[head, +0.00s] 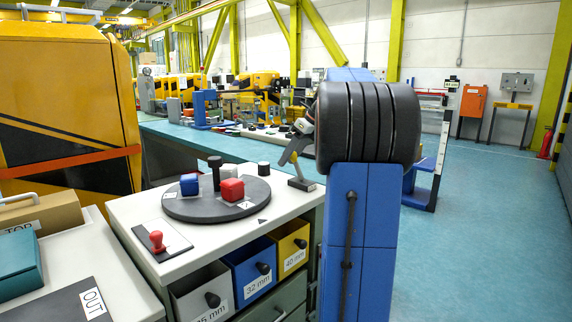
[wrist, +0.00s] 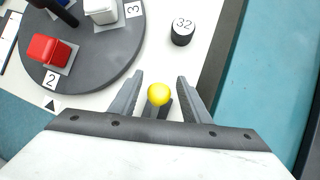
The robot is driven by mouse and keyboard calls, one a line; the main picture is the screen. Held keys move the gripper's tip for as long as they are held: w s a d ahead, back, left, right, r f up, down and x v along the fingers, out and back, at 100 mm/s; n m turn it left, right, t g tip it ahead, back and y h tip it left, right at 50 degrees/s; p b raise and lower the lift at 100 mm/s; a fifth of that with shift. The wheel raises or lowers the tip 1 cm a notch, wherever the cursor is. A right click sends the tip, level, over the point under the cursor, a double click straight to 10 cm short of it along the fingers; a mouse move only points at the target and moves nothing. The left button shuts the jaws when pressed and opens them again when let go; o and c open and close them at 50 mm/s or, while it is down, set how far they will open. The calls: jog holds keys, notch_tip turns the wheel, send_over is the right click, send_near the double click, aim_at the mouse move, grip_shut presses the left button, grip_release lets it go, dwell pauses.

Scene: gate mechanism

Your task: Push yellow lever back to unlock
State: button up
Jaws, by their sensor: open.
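The yellow lever's round knob (wrist: 159,94) shows in the wrist view, between the two grey fingers of my gripper (wrist: 160,80). The fingers are open, with a gap visible on each side of the knob. A dark part shows just below the knob; most of the lever's stem is hidden under it. In the head view my blue and black arm covers much of this area. A slanted grey piece (head: 291,152) shows beside my arm at the cabinet's right corner, but I cannot tell whether it is finger or lever. No yellow knob is clear there.
A dark round turntable (head: 190,206) on the white cabinet top carries a red block (head: 231,189), a blue block (head: 189,184) and a white block. A black cylinder marked 32 (wrist: 182,31) stands near the lever.

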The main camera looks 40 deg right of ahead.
jog(key=v, duration=1.4)
jog(key=shift+r, duration=0.2)
jog(key=shift+s, duration=0.1)
